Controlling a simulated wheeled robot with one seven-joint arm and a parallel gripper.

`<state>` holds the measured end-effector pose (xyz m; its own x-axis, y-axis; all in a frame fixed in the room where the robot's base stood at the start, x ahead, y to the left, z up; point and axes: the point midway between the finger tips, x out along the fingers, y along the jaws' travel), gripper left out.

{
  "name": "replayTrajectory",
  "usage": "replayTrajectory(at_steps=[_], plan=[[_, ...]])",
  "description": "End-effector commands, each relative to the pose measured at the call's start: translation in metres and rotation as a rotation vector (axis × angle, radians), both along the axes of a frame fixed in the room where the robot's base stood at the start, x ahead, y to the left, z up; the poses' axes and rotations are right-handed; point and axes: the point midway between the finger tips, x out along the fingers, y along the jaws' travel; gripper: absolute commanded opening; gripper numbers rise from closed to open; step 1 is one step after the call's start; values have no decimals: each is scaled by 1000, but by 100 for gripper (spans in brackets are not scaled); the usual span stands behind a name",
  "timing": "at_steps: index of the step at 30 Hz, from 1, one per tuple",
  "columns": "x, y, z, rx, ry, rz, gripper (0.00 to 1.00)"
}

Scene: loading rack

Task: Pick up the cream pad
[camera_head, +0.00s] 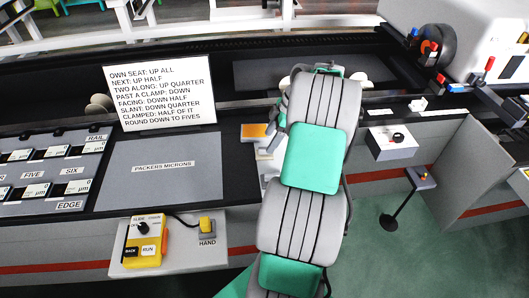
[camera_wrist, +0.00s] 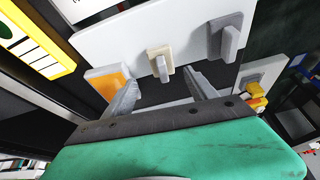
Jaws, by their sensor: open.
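The cream pad (camera_wrist: 155,53), a small square plate with an upright grip block on it, is in the upper middle of the wrist view, on a pale panel. My gripper (camera_wrist: 161,76) is open, with one finger on each side of the lower end of the pad's grip block. The jaws hold nothing, and I cannot tell whether either finger touches the pad. In the head view my arm covers the gripper, and I cannot pick out the cream pad there.
A grey pad (camera_wrist: 228,38) with a similar grip block is right of the cream one. An orange-topped block (camera_wrist: 108,80) is by the left finger and shows in the head view (camera_head: 255,131). A yellow control box (camera_head: 147,243) is at front.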

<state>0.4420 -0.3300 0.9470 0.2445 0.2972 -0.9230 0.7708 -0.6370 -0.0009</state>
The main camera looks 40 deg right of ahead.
Motion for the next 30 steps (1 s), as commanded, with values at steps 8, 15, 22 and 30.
replayTrajectory(at_steps=[8, 15, 22, 30], plan=[[8, 19, -39, 0, 2, -1, 66], [10, 21, -49, -3, 1, -4, 66], [10, 21, -48, -3, 1, -5, 52], [10, 21, -48, -3, 1, -5, 30]])
